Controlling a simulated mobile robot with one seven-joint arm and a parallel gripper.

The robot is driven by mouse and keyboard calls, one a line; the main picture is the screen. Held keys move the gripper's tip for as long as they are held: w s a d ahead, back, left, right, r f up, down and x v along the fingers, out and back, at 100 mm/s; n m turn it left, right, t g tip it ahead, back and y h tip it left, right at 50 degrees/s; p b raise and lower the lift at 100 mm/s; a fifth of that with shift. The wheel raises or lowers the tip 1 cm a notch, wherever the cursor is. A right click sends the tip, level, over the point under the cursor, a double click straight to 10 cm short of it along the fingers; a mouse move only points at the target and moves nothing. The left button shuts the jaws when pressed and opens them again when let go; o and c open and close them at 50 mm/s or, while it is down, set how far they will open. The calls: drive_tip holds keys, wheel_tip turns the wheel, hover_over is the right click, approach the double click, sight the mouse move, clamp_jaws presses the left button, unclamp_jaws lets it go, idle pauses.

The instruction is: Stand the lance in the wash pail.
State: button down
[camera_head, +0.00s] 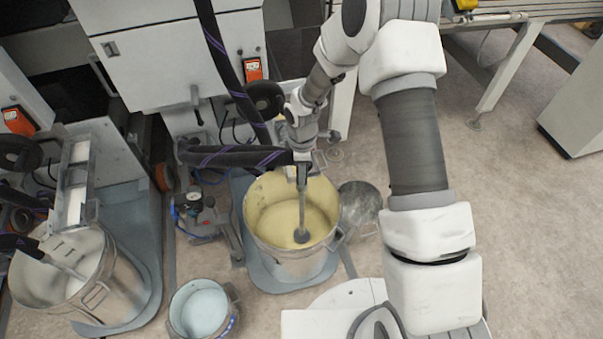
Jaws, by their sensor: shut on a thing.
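My gripper (303,157) is shut on the lance (302,205), a thin grey tube with a dark round foot. The lance hangs roughly upright over the large metal pail of yellow liquid (332,238). Its foot shows against the yellow surface; I cannot tell whether it touches the liquid. A black hose with purple stripes (225,156) runs to the lance's top. A smaller pail with pale blue liquid (203,310) stands at the lower left. A small grey metal pail (360,205) stands right of the yellow one. Which of these two is the wash pail is not marked.
A large pail of whitish liquid (120,290) with a second tube stands at the left. A small pump unit (197,215) sits between the large pails. White machine cabinets (185,62) stand behind. Open floor (530,220) lies to the right.

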wheel_tip(320, 180, up, 28)
drive_tip(key=p, duration=1.9)
drive_tip(key=shift+f, duration=0.15)
